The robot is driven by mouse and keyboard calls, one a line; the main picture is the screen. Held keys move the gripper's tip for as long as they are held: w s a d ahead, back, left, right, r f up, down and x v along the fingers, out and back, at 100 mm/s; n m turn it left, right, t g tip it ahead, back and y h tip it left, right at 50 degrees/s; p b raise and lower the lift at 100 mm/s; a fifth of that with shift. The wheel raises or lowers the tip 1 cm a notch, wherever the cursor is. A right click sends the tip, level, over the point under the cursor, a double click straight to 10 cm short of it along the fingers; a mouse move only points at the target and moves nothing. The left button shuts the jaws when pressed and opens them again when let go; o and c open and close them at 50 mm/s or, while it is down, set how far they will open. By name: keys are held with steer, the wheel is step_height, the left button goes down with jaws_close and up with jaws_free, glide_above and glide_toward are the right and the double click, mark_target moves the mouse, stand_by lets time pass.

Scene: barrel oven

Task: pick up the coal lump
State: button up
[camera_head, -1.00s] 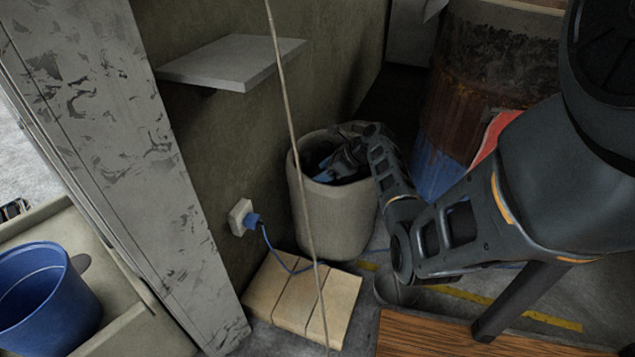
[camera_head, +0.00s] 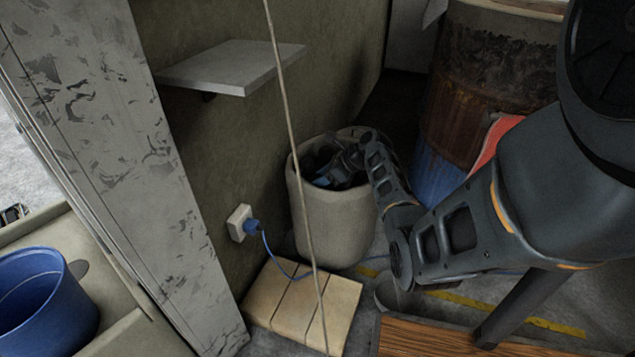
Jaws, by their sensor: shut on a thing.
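My gripper (camera_head: 326,177) is down inside the mouth of a tall beige bin (camera_head: 335,222) that stands against the wall. Its fingertips are low in the bin and dark, with a bluish part showing at the left. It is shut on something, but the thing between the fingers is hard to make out. The coal lump cannot be told apart from the dark inside of the bin and the gripper. My arm reaches in over the bin's right rim.
A rusty barrel (camera_head: 480,90) stands right of the bin. A thin cord (camera_head: 292,150) hangs in front of the bin. A grey shelf (camera_head: 235,66) juts from the wall above a socket with a blue plug (camera_head: 252,227). Pale blocks (camera_head: 300,305) and a wooden top (camera_head: 440,338) lie in front.

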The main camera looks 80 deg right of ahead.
steer(key=shift+r, duration=0.1)
steer(key=shift+r+p, duration=0.5)
steer(key=shift+r, duration=0.1)
step_height(320, 180, up, 3)
steer(key=shift+w+p, duration=0.1)
steer(key=shift+p, duration=0.9)
steer(key=s+d+r+p, duration=0.2)
steer(key=s+d+r, duration=0.4)
steer(key=d, duration=0.3)
steer(key=shift+s+r+p, duration=0.3)
steer(key=shift+s+p, duration=0.1)
steer(key=shift+s, duration=0.4)
